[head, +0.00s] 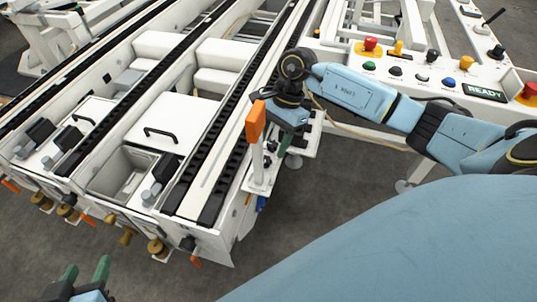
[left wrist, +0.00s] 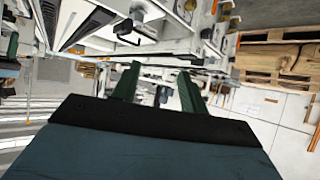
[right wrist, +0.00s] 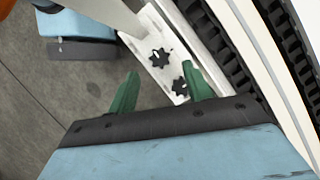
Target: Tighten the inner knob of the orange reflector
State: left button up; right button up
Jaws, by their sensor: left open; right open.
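The orange reflector (head: 255,121) stands upright on a white post at the conveyor's near right side. In the right wrist view, a white bracket plate (right wrist: 150,22) carries two black star knobs, an upper one (right wrist: 159,57) and a lower one (right wrist: 179,86). My right gripper (right wrist: 161,86) is open above the plate, its green fingers either side of the lower knob in the picture, the right finger nearer. Contact cannot be told. In the head view this gripper is partly hidden behind the reflector and wrist. My left gripper (head: 87,268) is open and empty at the lower left; its fingers also show in the left wrist view (left wrist: 158,86).
The white conveyor frame with black chain tracks (head: 225,160) fills the left and middle. Brass knobs (head: 126,236) and small orange parts line its front edge. A control panel (head: 430,75) with buttons and a READY display is at the right. Grey floor is clear in front.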

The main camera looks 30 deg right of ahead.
aim_at(267, 158)
jog(key=x, duration=0.3)
jog(key=shift+b, duration=0.35)
pick_arm(q)
jog(key=shift+w+d+r+t+h, duration=0.2)
jog(key=shift+w+d+r+t, duration=0.15)
jog(key=shift+r+t, duration=0.35)
jog(key=shift+w+d+r+t+h, duration=0.2)
jog(key=shift+w+r+t, duration=0.3)
jog(key=shift+r, duration=0.35)
jog(key=shift+w+d+r+t+h, duration=0.25)
jog(key=shift+w+r+t, duration=0.2)
jog(key=shift+r, duration=0.35)
pick_arm(e)
jog(key=shift+a+f, duration=0.25)
jog(key=shift+f, duration=0.2)
jog(key=c, duration=1)
pick_arm(q)
jog(key=shift+s+f, duration=0.1)
